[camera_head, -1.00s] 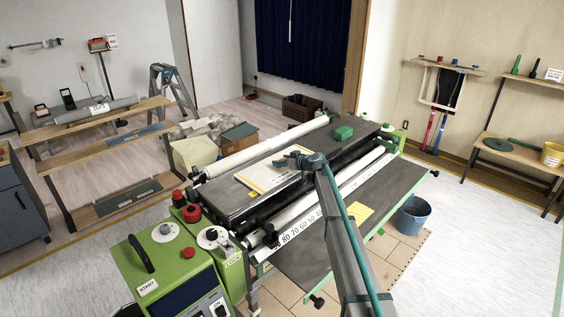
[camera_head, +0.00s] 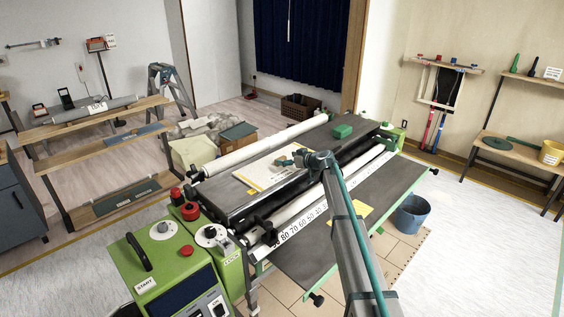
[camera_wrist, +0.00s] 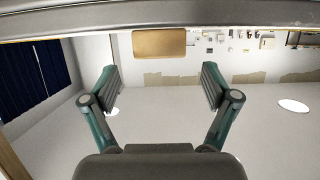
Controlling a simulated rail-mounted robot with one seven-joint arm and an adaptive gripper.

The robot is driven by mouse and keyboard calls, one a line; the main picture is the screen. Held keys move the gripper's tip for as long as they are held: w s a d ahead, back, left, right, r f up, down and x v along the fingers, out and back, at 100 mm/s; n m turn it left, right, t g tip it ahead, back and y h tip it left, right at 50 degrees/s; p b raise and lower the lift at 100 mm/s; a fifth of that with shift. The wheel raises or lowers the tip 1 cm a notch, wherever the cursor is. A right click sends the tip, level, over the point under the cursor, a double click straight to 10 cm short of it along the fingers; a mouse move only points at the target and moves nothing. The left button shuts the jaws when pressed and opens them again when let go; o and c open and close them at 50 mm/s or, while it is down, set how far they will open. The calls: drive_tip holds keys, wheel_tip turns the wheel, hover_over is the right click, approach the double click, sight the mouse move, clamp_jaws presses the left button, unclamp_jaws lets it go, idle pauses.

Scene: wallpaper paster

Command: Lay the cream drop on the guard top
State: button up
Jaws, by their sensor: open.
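The cream drop (camera_head: 258,178), a pale sheet with a yellowish edge, appears to lie flat on the dark guard top (camera_head: 225,193) of the pasting machine in the head view. Its right part is partly hidden by my gripper (camera_head: 284,162). My gripper is just over the right part of the sheet; I cannot tell whether it touches it. In the wrist view my gripper (camera_wrist: 160,88) has its two fingers wide apart with nothing between them. The sheet cannot be made out in the wrist view.
A green block (camera_head: 343,132) sits at the far right of the dark top. White rollers (camera_head: 265,146) run along the machine. A yellow sheet (camera_head: 350,214) lies on the lower front table. The green control box (camera_head: 170,262) stands at front left, and a blue bucket (camera_head: 411,214) stands on the floor right.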

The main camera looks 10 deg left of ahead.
drive_tip(key=b+v, duration=0.2)
drive_tip(key=v, duration=0.5)
drive_tip(key=shift+d, duration=0.2)
drive_tip(key=shift+s+r, duration=0.15)
drive_tip(key=shift+r, duration=0.05)
